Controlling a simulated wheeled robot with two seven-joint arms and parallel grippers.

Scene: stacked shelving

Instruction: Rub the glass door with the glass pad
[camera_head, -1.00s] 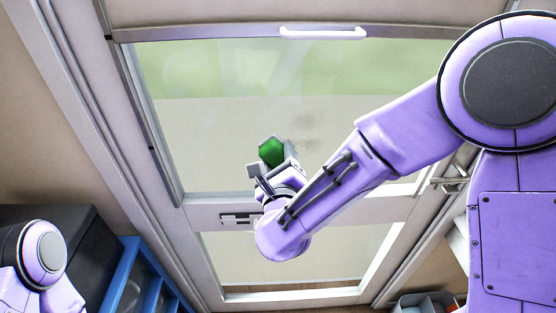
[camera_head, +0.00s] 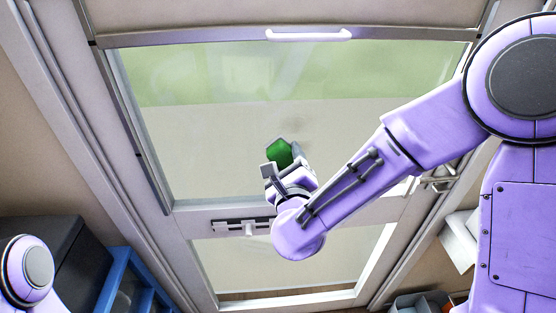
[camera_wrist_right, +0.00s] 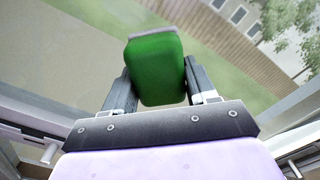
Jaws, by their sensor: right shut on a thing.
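The glass door (camera_head: 220,130) fills the middle of the head view, with a light frame and a large upper pane. Faint dark smudges show on the pane, above and right of the pad. The glass pad (camera_head: 279,153) is green with a grey edge. My right gripper (camera_head: 283,166) is shut on the pad and holds it in front of the lower part of the upper pane. In the right wrist view the pad (camera_wrist_right: 156,70) sits between the two dark fingers, its grey edge toward the glass. I cannot tell whether it touches the glass. My left gripper is out of view.
A white handle (camera_head: 308,35) is at the top of the door. A latch (camera_head: 243,226) sits on the middle rail, and a lever handle (camera_head: 440,178) is at the right. A blue shelf (camera_head: 124,281) and black box (camera_head: 40,255) stand at lower left.

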